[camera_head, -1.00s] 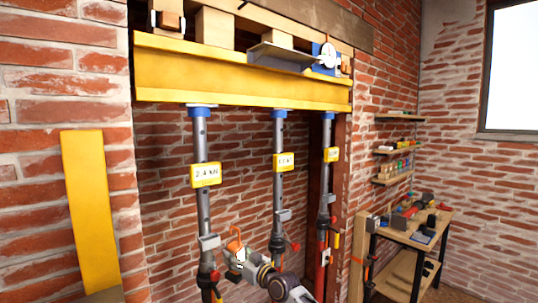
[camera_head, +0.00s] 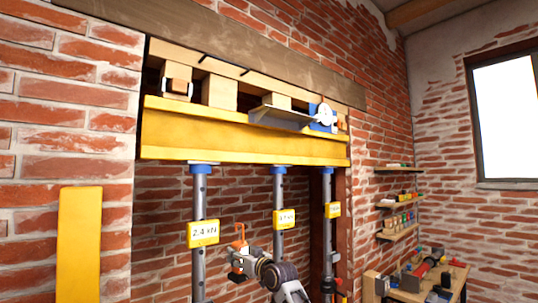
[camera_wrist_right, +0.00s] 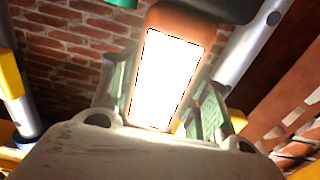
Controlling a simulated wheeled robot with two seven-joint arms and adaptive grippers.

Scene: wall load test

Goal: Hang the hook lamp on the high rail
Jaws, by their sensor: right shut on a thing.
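The hook lamp (camera_head: 239,243) is a small orange lamp with a hook-like top. It is upright in front of the props in the head view. My right gripper (camera_head: 240,262) is shut on it. In the wrist view the lamp (camera_wrist_right: 165,75) sits between the two fingers (camera_wrist_right: 160,105), its white panel glowing brightly. A yellow beam (camera_head: 245,138) crosses the wall opening above the lamp, and the lamp is apart from it. I cannot tell which part is the high rail. My left gripper is out of view.
Grey props with yellow tags, a left one (camera_head: 199,267) and a middle one (camera_head: 278,245), stand under the beam. A grey bracket (camera_head: 280,118) is on the beam. Shelves (camera_head: 397,202) and a cluttered bench (camera_head: 455,280) are at right. A yellow board (camera_head: 79,245) leans at left.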

